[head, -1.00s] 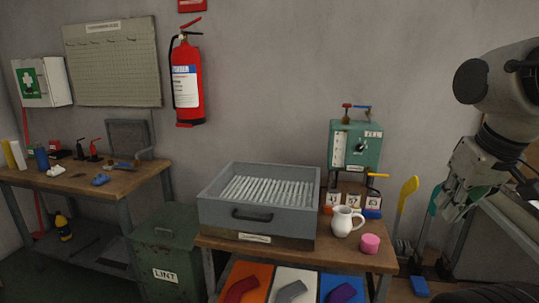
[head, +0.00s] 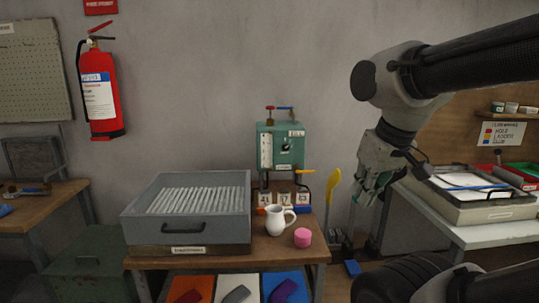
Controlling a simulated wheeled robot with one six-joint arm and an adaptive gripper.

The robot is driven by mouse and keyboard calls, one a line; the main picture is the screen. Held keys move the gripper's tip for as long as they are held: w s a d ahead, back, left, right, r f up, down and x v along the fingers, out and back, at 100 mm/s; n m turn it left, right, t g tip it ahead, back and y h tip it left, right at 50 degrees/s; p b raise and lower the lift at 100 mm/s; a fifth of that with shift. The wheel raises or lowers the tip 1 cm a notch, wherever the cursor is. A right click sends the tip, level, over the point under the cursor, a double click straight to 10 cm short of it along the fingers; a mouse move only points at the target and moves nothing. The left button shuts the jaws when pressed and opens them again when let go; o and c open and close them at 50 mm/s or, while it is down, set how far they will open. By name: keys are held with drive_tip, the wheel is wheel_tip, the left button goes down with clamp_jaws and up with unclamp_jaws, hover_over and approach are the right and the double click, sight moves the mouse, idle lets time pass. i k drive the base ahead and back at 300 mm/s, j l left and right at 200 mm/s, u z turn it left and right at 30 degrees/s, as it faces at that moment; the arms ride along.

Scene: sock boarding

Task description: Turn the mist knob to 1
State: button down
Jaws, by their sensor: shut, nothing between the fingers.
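The mist knob appears to be the small dark knob (head: 287,146) on the front of the green box (head: 294,160) at the back of the wooden table. Its pointer setting and any numbers are too small to read. My gripper (head: 366,200) hangs to the right of the green box, pointing down, apart from it and past the table's right edge. It is shut and empty.
A grey drawer tray (head: 135,222) stands left on the table (head: 200,261). A white jug (head: 275,222) and a pink cylinder (head: 303,237) stand in front of the green box. A yellow-handled tool (head: 333,188) stands between box and gripper. A red extinguisher (head: 100,95) hangs left.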

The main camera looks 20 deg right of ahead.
sight(285, 147)
drive_tip(key=i+j+z, duration=0.2)
drive_tip(key=j, duration=0.4)
drive_tip(key=j+z, duration=0.2)
drive_tip(key=j, duration=0.4)
drive_tip(key=i+j+z, duration=0.2)
drive_tip(key=j, duration=0.45)
drive_tip(key=k, duration=0.05)
